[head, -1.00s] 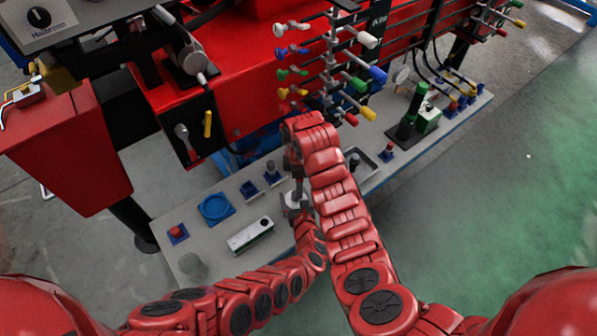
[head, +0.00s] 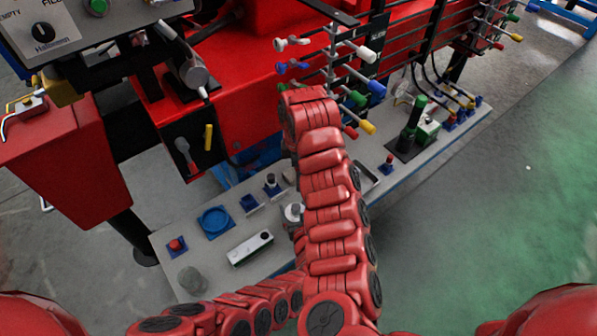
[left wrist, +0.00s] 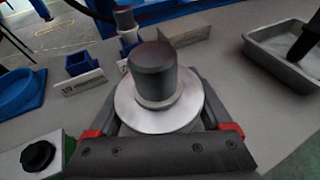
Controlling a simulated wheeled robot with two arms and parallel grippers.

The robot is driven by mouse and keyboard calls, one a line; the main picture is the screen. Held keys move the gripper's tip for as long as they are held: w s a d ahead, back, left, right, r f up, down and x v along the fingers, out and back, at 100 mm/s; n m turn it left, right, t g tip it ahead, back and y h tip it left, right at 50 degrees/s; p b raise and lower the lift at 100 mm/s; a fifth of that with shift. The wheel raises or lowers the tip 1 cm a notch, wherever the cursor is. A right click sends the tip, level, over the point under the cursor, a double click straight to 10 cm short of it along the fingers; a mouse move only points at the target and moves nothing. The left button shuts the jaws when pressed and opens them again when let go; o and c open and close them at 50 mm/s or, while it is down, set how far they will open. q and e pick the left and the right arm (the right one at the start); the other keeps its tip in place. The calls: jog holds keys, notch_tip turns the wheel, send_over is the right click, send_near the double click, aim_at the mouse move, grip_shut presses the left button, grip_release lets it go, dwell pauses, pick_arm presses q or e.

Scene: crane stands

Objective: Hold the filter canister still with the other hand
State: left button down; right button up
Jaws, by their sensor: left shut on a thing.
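The filter canister appears to be the upright piece with a dark grey cap and a pale metal flange (left wrist: 188,108) in the left wrist view; its lower body is hidden. In the head view its pale top (head: 292,212) shows just left of my right arm. My left gripper (left wrist: 160,118) is shut around the canister below the flange, one finger on each side. In the head view my left gripper is mostly hidden behind my right arm. My right arm reaches up across the middle of the head view, and its gripper is hidden.
On the grey bench are a blue round dish (head: 215,222), a pale block (head: 250,248), a red button on a blue base (head: 177,246), a grey cup (head: 193,280) and small blue holders (head: 250,203). A grey tray (left wrist: 262,52) lies to the right. A green-topped bottle (head: 410,125) stands farther right.

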aim_at(296, 216)
pick_arm(q)
grip_release()
jog(key=shift+s, duration=0.1)
jog(key=shift+s+d, duration=0.35)
jog(key=shift+s, duration=0.4)
jog(key=shift+s+a+r, duration=0.1)
jog(key=shift+s+r, duration=0.45)
jog(key=shift+s, duration=0.1)
jog(key=v, duration=0.9)
